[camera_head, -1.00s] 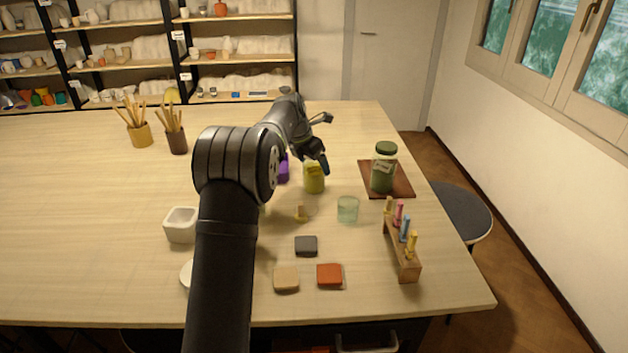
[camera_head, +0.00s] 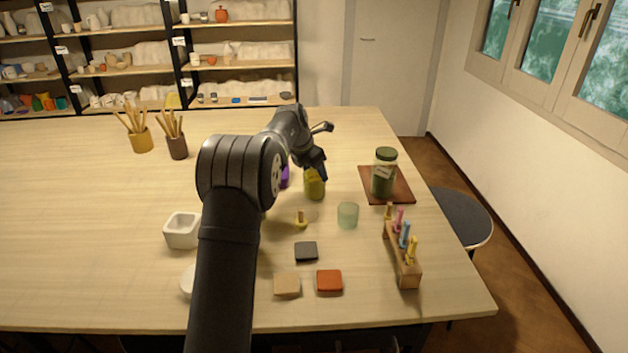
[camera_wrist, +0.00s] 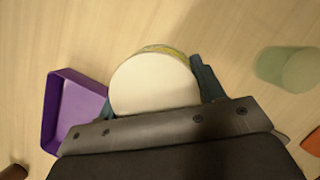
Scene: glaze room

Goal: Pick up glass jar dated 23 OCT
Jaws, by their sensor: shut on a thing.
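A yellow-green jar (camera_head: 314,188) stands on the table, with my gripper (camera_head: 318,174) at its top. In the wrist view its round cream top (camera_wrist: 153,85) sits between my gripper's fingers (camera_wrist: 156,88), which are shut on it. I cannot read any date on this jar. A second jar (camera_head: 383,178), of clear glass with dark green contents, a green lid and a pale label, stands on a brown board (camera_head: 402,190) to the right, apart from my gripper. Its label is too small to read.
A purple box (camera_wrist: 75,108) is close left of the held jar. A pale green glass (camera_head: 348,215), a small yellow knobbed piece (camera_head: 301,220) and a wooden rack (camera_head: 405,265) stand nearer. Tiles (camera_head: 329,281) lie in front. The far table middle is clear.

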